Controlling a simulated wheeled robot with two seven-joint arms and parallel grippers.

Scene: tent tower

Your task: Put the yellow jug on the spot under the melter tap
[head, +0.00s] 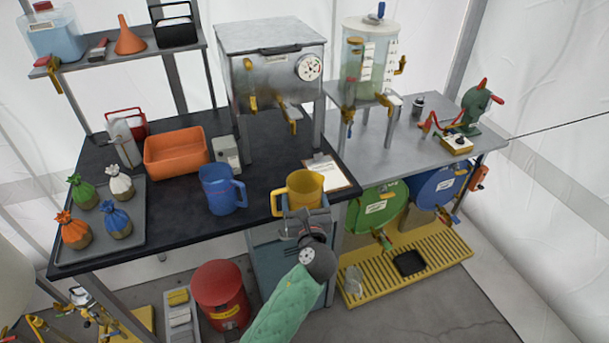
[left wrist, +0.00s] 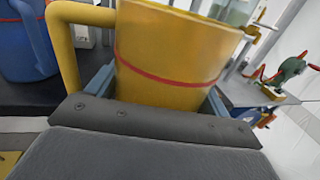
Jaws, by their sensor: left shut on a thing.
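The yellow jug (head: 303,188) is upright in my left gripper (head: 306,214), at the front edge of the black bench in the head view. The left gripper is shut on the jug's body. The jug (left wrist: 170,50) fills the middle of the left wrist view, with its handle to the left and a red line around it. The melter (head: 270,75) is the steel box on legs at the back of the bench, with a dial and a tap (head: 292,120) low on its front. The spot under the tap cannot be made out clearly. My right gripper is not in view.
A blue jug (head: 221,190) stands left of the yellow jug. A clipboard (head: 328,172) lies just behind it. An orange bin (head: 176,150), a grey box (head: 227,153) and a tray of tied bags (head: 133,240) are further left. The black bench between the blue jug and clipboard is clear.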

